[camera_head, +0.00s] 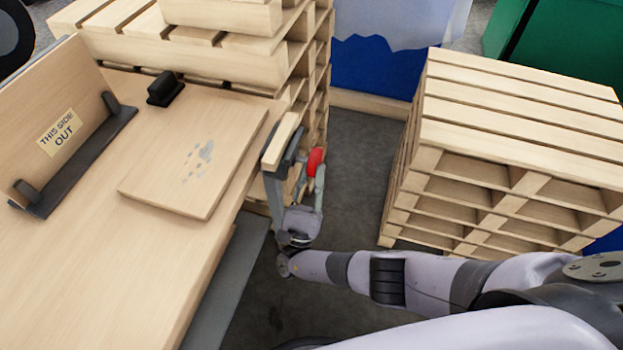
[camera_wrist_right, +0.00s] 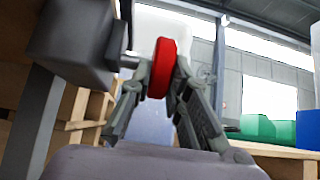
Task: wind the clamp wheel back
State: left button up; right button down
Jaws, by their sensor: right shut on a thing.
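The clamp wheel (camera_head: 315,161) is red and sits at the outer side of a dark clamp (camera_head: 283,160) at the right edge of the workbench. In the right wrist view the red wheel (camera_wrist_right: 161,68) stands edge-on between the fingers, on a short shaft from a dark grey block (camera_wrist_right: 75,40). My right gripper (camera_head: 316,172) is shut on the wheel, with a finger on each side of it; it also shows in the right wrist view (camera_wrist_right: 162,75). A flat wooden board (camera_head: 195,155) with grey smudges lies on the bench beside the clamp. My left gripper is not in view.
The wooden workbench (camera_head: 130,270) fills the left. A panel marked "THIS SIDE OUT" (camera_head: 60,130) stands in a dark holder there. A small black block (camera_head: 164,88) sits behind the board. Pallet stacks stand behind (camera_head: 235,68) and right (camera_head: 510,125), with grey floor between.

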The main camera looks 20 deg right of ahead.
dwell(0.4)
jog(key=c, duration=1.5)
grip_release()
jog(key=s+a, duration=0.2)
jog(key=s, duration=0.1)
jog(key=s+a, duration=0.2)
jog(key=s, duration=0.2)
jog(key=s+a, duration=0.3)
jog(key=shift+s+a+f, duration=0.1)
jog(key=shift+s+f, duration=0.15)
jog(key=shift+f, duration=0.15)
